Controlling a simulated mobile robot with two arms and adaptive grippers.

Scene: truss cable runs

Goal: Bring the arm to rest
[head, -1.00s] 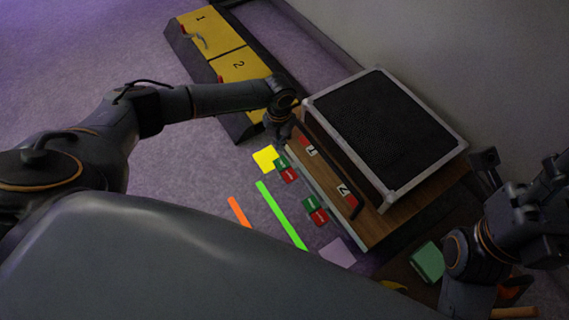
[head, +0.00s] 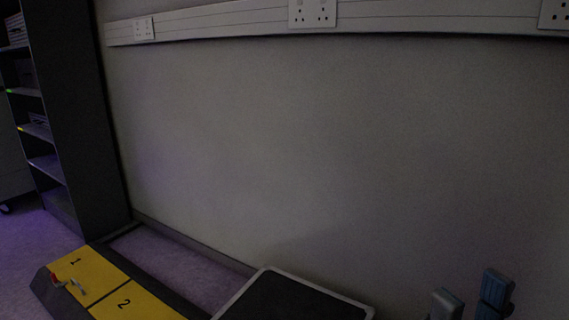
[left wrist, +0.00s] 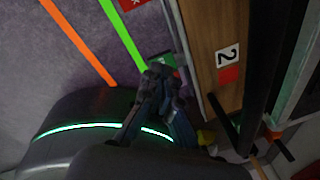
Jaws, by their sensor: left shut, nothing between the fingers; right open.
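My right gripper (head: 470,300) shows at the bottom right of the head view, its two dark fingers pointing up and spread apart, open with nothing between them. My left arm is outside the head view now. In the left wrist view my left gripper (left wrist: 160,72) has its fingertips together and is shut and empty. Its tips appear close to a small green tag (left wrist: 163,60) beside the wooden unit (left wrist: 210,45); I cannot tell whether they touch.
Yellow panels marked 1 (head: 90,274) and 2 (head: 135,306) lie at lower left, near a dark shelf unit (head: 85,110). A black-topped box (head: 290,300) stands by the wall (head: 330,150). Orange (left wrist: 75,38) and green (left wrist: 122,40) strips lie on the floor.

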